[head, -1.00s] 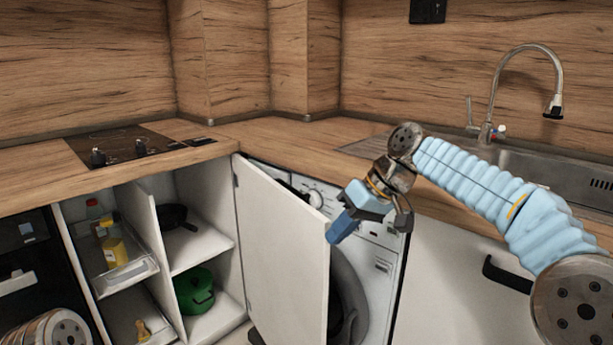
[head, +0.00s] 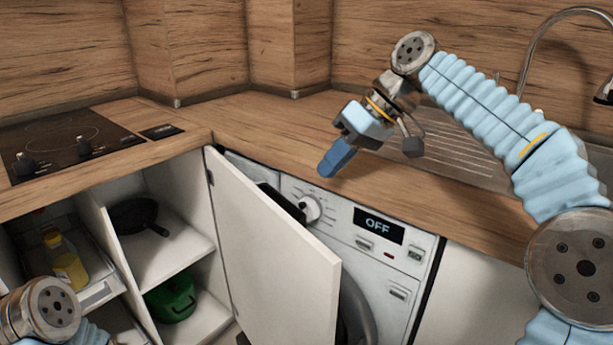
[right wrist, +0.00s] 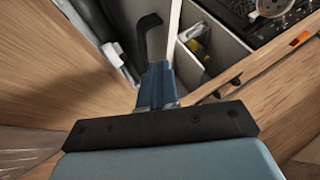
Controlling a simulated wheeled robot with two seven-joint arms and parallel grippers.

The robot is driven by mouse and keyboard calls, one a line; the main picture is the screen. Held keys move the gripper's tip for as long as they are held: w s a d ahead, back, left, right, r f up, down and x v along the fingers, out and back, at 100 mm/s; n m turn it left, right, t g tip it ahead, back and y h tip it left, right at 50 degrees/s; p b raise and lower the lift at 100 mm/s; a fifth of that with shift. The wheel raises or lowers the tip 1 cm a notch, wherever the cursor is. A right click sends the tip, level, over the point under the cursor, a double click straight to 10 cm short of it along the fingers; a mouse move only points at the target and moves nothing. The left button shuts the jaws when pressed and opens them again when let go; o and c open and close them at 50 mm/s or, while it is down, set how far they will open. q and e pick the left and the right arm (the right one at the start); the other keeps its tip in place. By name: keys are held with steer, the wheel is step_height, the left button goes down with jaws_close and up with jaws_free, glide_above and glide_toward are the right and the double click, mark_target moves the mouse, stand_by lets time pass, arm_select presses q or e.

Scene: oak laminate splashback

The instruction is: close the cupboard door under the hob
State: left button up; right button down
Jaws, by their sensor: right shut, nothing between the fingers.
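The white cupboard door (head: 275,260) under the hob (head: 65,145) stands wide open, in front of part of the washing machine. Its hinge edge is at the left, by the cupboard opening, and its free edge points towards me. A dark handle (head: 292,207) shows just above its top edge, on the washing machine side; the rest is hidden. My right gripper (head: 328,168) is shut and empty, above the door's top edge at the worktop front. Its blue fingers also show in the right wrist view (right wrist: 157,85). My left gripper is out of view; only part of that arm shows.
The washing machine (head: 395,260) reads OFF. The open cupboard holds a black pan (head: 135,215) and a green pot (head: 172,298). A pulled-out rack with a yellow bottle (head: 65,262) is left of it. The worktop (head: 265,140) is clear near the corner.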

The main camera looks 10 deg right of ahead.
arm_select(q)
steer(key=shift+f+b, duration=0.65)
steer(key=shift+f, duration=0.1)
arm_select(e)
steer(key=x, duration=0.9)
steer(key=shift+a+f, duration=0.15)
steer(key=shift+f, duration=0.05)
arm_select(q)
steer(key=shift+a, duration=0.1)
arm_select(e)
steer(key=shift+s, duration=0.1)
